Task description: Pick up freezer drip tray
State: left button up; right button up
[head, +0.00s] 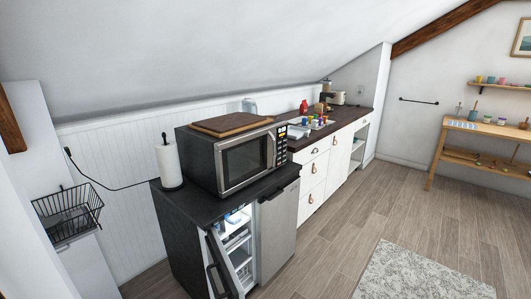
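A low dark two-door fridge-freezer (183,240) stands at the lower middle of the head view. Its left door (222,266) is open, and its right steel door (279,222) looks shut. Lit white shelves (238,240) show in the narrow opening, with small pale and bluish items (234,217) near the top. I cannot tell which of these, if any, is the freezer drip tray. The open door hides part of the inside. Neither of my grippers is in view.
A microwave (243,162) with a wooden board (232,124) on it and a paper towel roll (171,163) stand on top. A wire basket (68,213) is at left. A counter (325,137) runs back. Wooden floor (335,240) is clear before a rug (420,276).

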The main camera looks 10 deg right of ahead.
aim_at(294, 132)
jog(key=i+l+z, duration=1.2)
jog(key=i+u, duration=0.25)
jog(key=i, duration=0.25)
jog(key=i+l+u, duration=0.1)
jog(key=i+u, duration=0.15)
jog(key=i, duration=0.25)
jog(key=i+l+u, duration=0.25)
jog(key=i, duration=0.25)
